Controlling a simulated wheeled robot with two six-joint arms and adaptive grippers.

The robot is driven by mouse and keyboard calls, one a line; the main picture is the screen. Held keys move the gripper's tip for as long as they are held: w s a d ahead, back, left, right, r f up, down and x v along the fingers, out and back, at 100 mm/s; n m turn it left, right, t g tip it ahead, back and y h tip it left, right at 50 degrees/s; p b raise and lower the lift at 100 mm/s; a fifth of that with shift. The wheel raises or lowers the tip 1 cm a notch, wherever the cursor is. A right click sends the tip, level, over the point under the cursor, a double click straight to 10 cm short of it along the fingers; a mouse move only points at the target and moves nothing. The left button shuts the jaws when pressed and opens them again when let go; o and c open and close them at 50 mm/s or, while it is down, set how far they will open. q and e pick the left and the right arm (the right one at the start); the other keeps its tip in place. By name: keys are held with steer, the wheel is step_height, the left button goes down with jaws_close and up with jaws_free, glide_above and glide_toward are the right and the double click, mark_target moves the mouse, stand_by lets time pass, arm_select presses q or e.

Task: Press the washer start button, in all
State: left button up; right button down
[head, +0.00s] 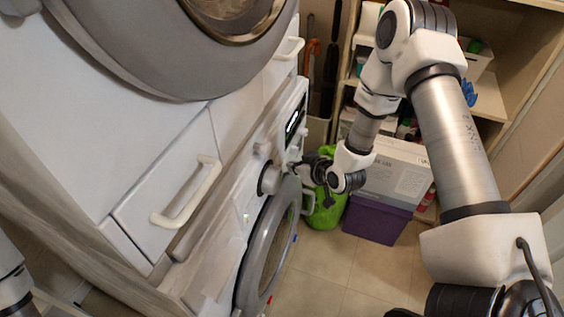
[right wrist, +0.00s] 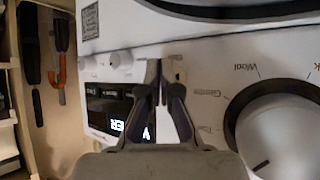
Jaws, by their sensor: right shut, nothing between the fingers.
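The white washer (head: 232,228) stands low at the left, its grey-rimmed round door (head: 262,255) facing right. Its panel carries a large dial (head: 268,178) and a dark lit display (head: 293,122). In the right wrist view the dial (right wrist: 285,135) is at right and the display (right wrist: 108,108) at left. My right gripper (head: 297,168) is at the panel, near the dial. Its fingers (right wrist: 158,68) are shut and empty, tips over the panel between display and dial. Small round buttons (right wrist: 121,58) show left of the tips. I cannot tell whether the tips touch, or which is the start button. My left gripper is out of view.
A drawer with a white handle (head: 188,193) and another machine with a large round door (head: 165,50) sit above the washer. A purple box (head: 376,220), a green item (head: 326,212) and shelves (head: 490,100) stand behind my right arm. Floor (head: 325,270) is open in front.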

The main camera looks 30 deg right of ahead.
steer(key=shift+w+a, duration=0.1)
steer(key=shift+w+a, duration=0.2)
stand_by(0.4)
